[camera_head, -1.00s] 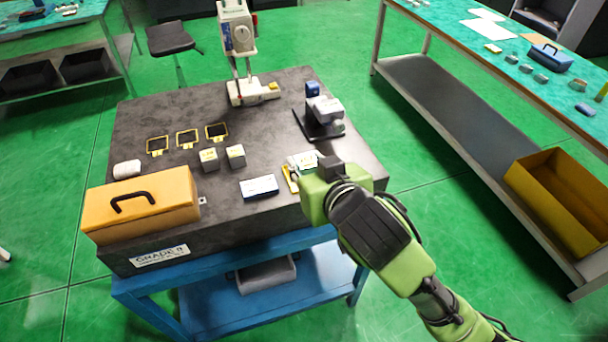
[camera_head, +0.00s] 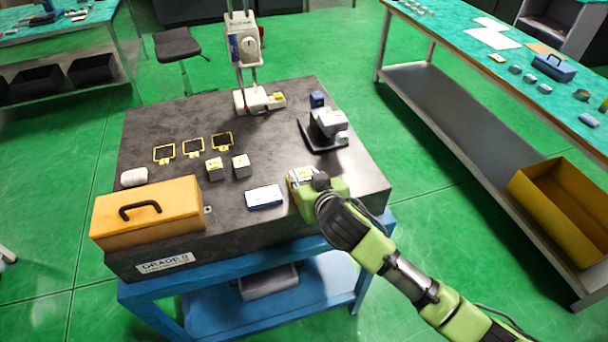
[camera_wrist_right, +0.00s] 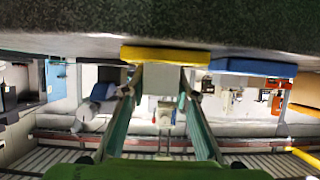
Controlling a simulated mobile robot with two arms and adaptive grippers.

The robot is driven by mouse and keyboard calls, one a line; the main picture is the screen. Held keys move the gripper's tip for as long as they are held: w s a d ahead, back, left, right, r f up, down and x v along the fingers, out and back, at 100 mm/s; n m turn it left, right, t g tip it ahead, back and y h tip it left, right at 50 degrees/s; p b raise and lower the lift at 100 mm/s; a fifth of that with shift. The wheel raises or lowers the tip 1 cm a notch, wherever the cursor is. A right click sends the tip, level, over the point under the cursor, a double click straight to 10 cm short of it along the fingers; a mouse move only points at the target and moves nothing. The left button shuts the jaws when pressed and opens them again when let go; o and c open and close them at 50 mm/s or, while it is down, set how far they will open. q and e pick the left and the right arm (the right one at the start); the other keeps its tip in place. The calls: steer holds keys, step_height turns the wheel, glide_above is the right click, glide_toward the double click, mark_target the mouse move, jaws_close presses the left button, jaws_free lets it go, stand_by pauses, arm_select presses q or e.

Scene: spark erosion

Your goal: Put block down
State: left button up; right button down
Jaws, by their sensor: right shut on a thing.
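My right gripper (camera_head: 305,184) is low over the right front part of the dark granite plate (camera_head: 240,110). In the right wrist view, which is upside down, its two fingers (camera_wrist_right: 160,88) are shut on a pale grey block (camera_wrist_right: 164,78). A flat yellow item (camera_wrist_right: 165,55) lies on the plate directly beneath the block. I cannot tell whether the block touches it. In the head view the gripper mostly hides the block. Two similar grey blocks (camera_head: 214,169) (camera_head: 241,166) stand on the plate to the left. My left gripper is out of view.
A blue and white box (camera_head: 264,197) lies just left of the gripper. An orange toolbox (camera_head: 150,213) stands at the plate's front left. Several yellow-edged frames (camera_head: 193,147), a black-based device (camera_head: 325,130) and a tall measuring stand (camera_head: 245,50) stand farther back.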

steer(key=shift+f, duration=0.2)
steer(key=c, duration=1.6)
jaws_free()
steer(key=shift+a, duration=0.1)
steer(key=shift+r, duration=0.25)
steer(key=b+v, duration=0.1)
steer(key=v, duration=1.1)
